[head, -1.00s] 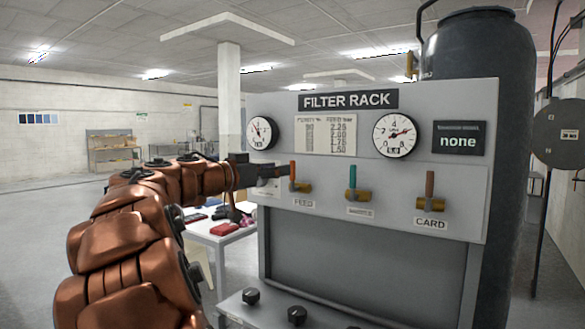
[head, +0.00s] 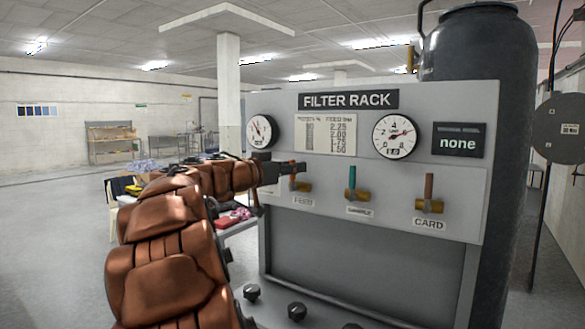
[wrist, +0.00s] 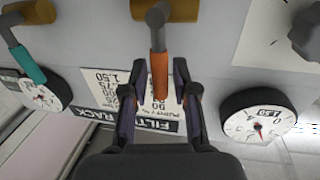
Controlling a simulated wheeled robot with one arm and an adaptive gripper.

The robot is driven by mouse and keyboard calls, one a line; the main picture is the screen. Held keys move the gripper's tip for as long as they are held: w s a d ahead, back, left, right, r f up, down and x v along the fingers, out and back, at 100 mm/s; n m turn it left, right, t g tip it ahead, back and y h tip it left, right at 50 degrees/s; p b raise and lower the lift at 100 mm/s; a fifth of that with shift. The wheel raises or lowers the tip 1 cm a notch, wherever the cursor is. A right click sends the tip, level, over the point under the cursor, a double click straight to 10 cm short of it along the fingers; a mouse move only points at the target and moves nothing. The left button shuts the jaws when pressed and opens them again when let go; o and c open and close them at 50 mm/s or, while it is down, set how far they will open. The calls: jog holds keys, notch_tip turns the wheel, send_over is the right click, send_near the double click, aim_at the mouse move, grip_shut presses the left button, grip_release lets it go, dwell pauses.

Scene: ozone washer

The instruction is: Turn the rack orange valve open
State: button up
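The orange valve (head: 300,186), labelled FEED, is the leftmost of three on the filter rack panel. Its brass body shows in the head view, while my gripper mostly covers its handle. In the wrist view, which is upside down, the orange handle (wrist: 159,75) stands straight out from its brass body. My gripper (head: 284,169) is at the handle, reaching in from the left. In the wrist view my gripper (wrist: 160,100) is open, with one finger on each side of the handle and gaps visible between them.
A teal-handled valve (head: 351,182) and a brown-handled CARD valve (head: 429,192) sit to the right. Two gauges (head: 395,136) and a "none" display (head: 459,140) are above. Black knobs (head: 297,311) are on the lower ledge. A dark tank (head: 480,60) stands behind.

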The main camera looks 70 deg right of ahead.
grip_shut()
